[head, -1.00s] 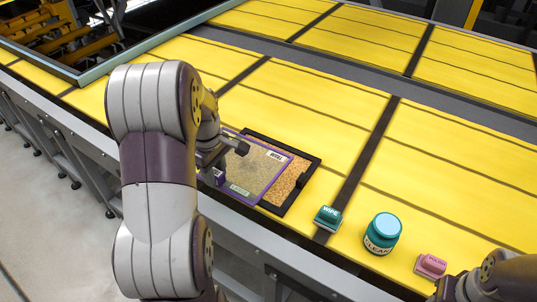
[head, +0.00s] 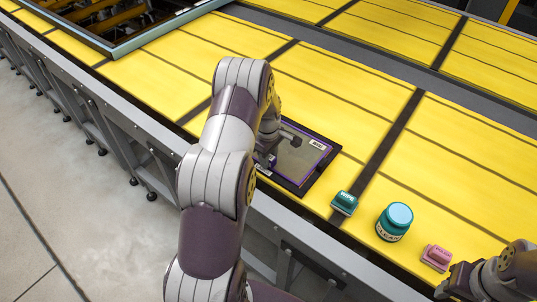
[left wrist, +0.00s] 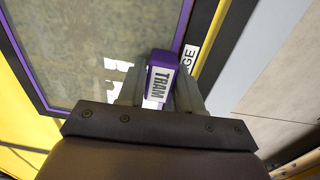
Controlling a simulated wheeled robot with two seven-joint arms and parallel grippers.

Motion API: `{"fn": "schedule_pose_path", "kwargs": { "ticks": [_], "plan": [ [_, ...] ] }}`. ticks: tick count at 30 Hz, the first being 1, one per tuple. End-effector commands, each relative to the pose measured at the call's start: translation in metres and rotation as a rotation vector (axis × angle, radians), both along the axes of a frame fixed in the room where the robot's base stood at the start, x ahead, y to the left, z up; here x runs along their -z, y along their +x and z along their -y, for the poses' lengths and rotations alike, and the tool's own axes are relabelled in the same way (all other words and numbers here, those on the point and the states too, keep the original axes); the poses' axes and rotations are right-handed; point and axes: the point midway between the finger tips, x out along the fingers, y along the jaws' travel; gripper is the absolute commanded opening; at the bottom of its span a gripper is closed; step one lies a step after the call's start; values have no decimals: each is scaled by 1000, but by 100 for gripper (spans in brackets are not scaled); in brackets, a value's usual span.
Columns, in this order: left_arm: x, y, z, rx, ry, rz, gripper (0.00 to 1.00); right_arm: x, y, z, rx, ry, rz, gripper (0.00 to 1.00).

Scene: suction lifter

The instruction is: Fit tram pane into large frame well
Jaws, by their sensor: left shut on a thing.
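The tram pane (head: 296,160), a cloudy sheet with a purple edge, lies over the opening of the black large frame (head: 322,173) in the head view. Their edges look nearly parallel. The pane (left wrist: 90,50) fills the upper left of the left wrist view, its purple edge beside the frame's black border (left wrist: 204,28). My left gripper (left wrist: 160,88) is shut on the pane's purple tab (left wrist: 160,76) labelled TRAM. In the head view my arm hides the near-left part of pane and frame. I cannot tell whether the pane sits flush. My right gripper (head: 447,287) shows only partly at the lower right.
A teal WIPE block (head: 344,203), a teal CLEAN jar (head: 394,222) and a pink block (head: 436,257) stand in a row right of the frame. The yellow table (head: 350,90) is clear beyond. Its near edge runs close to the frame.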

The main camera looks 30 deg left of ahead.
Motion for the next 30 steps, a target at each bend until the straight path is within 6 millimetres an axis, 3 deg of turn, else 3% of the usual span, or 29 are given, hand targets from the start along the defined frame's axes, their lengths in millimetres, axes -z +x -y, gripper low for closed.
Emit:
{"fn": "schedule_pose_path", "kwargs": {
  "ticks": [1, 2, 3, 4, 14, 17, 24, 30],
  "plan": [
    [0, 0, 0, 0, 0, 1, 0, 1, 0, 0, 0, 0, 0, 43],
    [1, -1, 0, 0, -1, -3, 44, 1, 0, 0, 0, 0, 0, 43],
    [1, -1, 0, 0, -1, -3, 57, 1, 0, 0, 0, 0, 0, 43],
    [1, -1, 0, 0, -1, -3, 60, 1, 0, 0, 0, 0, 0, 43],
    [-4, 0, 0, 0, -1, -1, 60, 4, 0, 0, 0, 0, 0, 43],
    [-21, 0, 0, 0, 1, 3, 60, 12, 0, 0, 0, 0, 0, 43],
    [-84, -3, 0, 0, 1, 2, 60, 30, 0, 0, 0, 0, 0, 43],
    [-115, -5, 2, 14, 0, -1, 60, 35, 0, 0, 0, 0, 0, 43]
  ]
}}
